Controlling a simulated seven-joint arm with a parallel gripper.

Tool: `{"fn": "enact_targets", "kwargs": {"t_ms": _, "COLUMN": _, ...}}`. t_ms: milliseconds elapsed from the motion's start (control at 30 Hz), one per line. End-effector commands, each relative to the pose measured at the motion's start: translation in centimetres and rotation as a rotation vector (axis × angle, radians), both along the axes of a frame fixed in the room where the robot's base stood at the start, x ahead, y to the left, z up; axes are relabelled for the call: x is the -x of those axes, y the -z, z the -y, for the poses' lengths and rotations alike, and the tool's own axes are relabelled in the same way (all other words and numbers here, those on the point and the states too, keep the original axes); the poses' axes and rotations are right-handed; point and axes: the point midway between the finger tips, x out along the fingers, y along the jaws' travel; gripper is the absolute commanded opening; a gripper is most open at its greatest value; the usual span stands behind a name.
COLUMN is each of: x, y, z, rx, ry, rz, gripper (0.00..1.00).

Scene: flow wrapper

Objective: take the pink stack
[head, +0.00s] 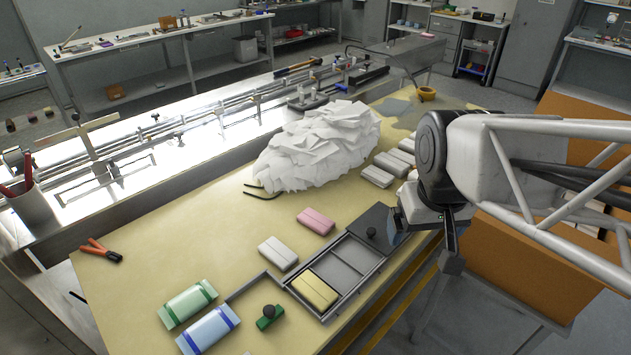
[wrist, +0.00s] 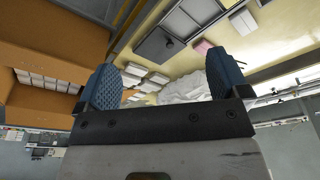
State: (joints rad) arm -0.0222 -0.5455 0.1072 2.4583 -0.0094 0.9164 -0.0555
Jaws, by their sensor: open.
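The pink stack (head: 316,221) lies flat on the yellow-tan table top, left of the dark lid and just behind a white stack. It also shows small and pink in the wrist view (wrist: 202,46), beyond my fingers. My gripper (wrist: 163,84) is open, with two blue ridged fingers wide apart and nothing between them. In the head view my arm comes in from the right and its end is over the table's right edge, well apart from the pink stack. The fingertips are hard to make out there.
A white stack (head: 278,253) lies close to the pink one. A grey tray (head: 349,277) holds a yellow stack (head: 315,289), with a dark knobbed lid (head: 372,227) at its far end. A large white paper heap (head: 318,145) rises behind. Several white stacks (head: 377,176) lie at right.

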Motion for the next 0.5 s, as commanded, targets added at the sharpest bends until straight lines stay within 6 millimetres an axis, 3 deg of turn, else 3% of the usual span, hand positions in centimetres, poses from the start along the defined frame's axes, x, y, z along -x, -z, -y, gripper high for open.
{"fn": "enact_targets", "kwargs": {"t_ms": 500, "x": -11.8, "y": 2.8, "z": -3.6, "rx": 0.030, "ry": -0.235, "rz": -0.064, "gripper": 0.94}}
